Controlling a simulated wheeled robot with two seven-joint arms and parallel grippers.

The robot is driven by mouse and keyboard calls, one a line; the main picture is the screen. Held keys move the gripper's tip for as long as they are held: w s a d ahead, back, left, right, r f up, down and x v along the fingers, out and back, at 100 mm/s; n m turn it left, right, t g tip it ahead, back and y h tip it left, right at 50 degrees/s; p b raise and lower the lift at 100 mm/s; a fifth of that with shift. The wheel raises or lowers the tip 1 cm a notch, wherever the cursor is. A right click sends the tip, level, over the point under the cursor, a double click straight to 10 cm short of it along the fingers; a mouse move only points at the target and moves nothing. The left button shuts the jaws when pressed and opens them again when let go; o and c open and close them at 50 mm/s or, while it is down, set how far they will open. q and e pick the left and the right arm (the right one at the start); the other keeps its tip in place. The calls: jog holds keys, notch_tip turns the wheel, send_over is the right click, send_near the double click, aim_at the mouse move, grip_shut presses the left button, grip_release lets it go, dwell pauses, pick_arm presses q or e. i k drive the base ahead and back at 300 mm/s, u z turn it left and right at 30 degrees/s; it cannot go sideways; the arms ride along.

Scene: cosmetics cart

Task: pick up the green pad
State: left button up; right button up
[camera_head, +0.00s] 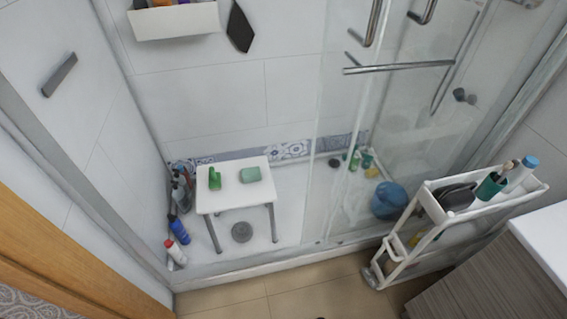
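A pale green, block-shaped pad (251,174) lies on the top of a small white stool (234,201) inside the shower. A brighter green object (215,178), perhaps a brush, lies to its left on the same stool top, with a gap between them. Neither of my grippers shows in the head view, so I cannot see how they stand relative to the pad.
A glass panel (335,155) covers the shower's right side, with a blue bucket (388,201) behind it. A white cart (424,225) with cosmetics stands at right. Bottles (179,229) line the shower's left wall. The tiled floor in front (290,291) is mostly clear.

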aim_at(253, 175)
jog(key=z, duration=0.4)
jog(key=i, duration=1.15)
jog(key=u, duration=0.05)
